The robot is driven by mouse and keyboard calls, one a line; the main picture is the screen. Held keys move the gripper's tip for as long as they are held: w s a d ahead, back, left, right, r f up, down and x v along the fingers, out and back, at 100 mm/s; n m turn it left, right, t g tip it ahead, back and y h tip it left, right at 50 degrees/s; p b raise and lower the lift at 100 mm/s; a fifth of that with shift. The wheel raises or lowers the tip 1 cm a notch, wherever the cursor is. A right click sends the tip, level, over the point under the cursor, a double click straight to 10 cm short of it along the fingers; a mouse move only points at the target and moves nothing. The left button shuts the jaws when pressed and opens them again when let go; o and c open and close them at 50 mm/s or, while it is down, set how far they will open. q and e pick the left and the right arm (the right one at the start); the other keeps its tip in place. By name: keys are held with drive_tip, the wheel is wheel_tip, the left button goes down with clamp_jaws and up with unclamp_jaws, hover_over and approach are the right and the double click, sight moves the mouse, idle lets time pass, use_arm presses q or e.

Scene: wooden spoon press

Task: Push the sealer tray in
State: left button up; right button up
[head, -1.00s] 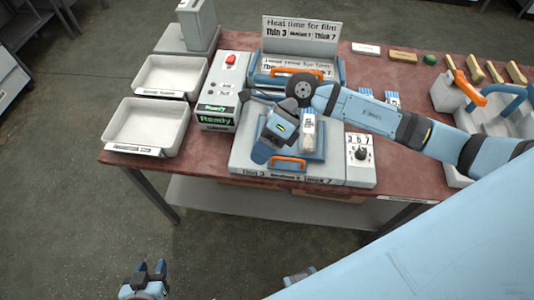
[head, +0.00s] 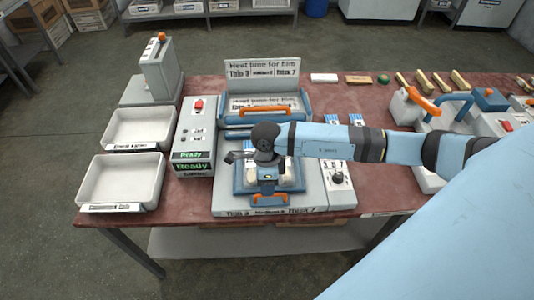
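The blue sealer tray (head: 240,181) sits in the front of the grey sealer (head: 228,202), with an orange handle (head: 270,199) on its front edge. A pale packet (head: 292,179) lies on the tray, partly hidden by my arm. My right gripper (head: 267,186) points down over the middle of the tray, just behind the handle. Its fingers are seen from above and I cannot tell whether they are open or touching the handle. The raised blue lid (head: 288,120) with its orange handle stands behind. My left gripper is out of view.
A box with a red button and green "Ready" display (head: 194,150) stands left of the sealer. Two white trays (head: 122,180) lie further left. A dial box (head: 338,182) adjoins the right. My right arm crosses the table's right half.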

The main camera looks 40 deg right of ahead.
drive_tip(key=shift+s+a+f, duration=0.1)
drive_tip(key=shift+f, duration=0.65)
drive_tip(key=shift+s+a+f, duration=0.1)
drive_tip(key=shift+f, duration=0.6)
drive_tip(key=shift+c, duration=0.5)
clamp_jaws()
drive_tip(key=w+d+b, duration=0.1)
drive_tip(key=w, duration=0.1)
drive_tip(key=w+d+b, duration=0.1)
drive_tip(key=w+b, duration=0.1)
drive_tip(key=w+d+b, duration=0.1)
drive_tip(key=w, duration=0.1)
drive_tip(key=shift+d+f, duration=0.15)
drive_tip(key=shift+d, duration=0.25)
drive_tip(key=shift+w+d, duration=0.1)
drive_tip(key=shift+w, duration=0.05)
drive_tip(key=shift+r, duration=0.3)
drive_tip(key=shift+c, duration=0.7)
unclamp_jaws()
drive_tip(key=shift+o, duration=1.2)
drive_tip(key=shift+f, duration=0.1)
